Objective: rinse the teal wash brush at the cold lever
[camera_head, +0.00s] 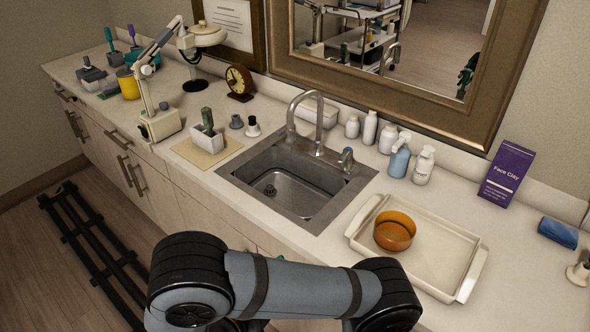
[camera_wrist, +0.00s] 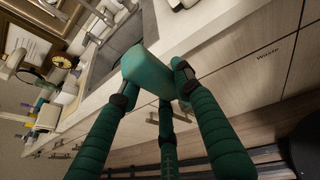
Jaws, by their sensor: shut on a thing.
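In the wrist view my gripper (camera_wrist: 153,88) is shut on the teal wash brush (camera_wrist: 149,66), whose blocky teal end sticks out past the dark fingertips. The rest of the brush is hidden by the fingers. It is held out in front of the cabinet fronts, near the counter edge. In the head view my arm hides the gripper. The steel sink (camera_head: 291,187) is set in the counter, with an arched faucet (camera_head: 303,112) behind it. A blue-topped lever (camera_head: 346,159) stands at the sink's back right corner.
A cream tray (camera_head: 446,255) with an amber bowl (camera_head: 394,230) stands right of the sink. Bottles (camera_head: 398,160) line the back. A white holder (camera_head: 207,140) on a tan mat and a lamp (camera_head: 160,124) stand to the left. The basin looks empty.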

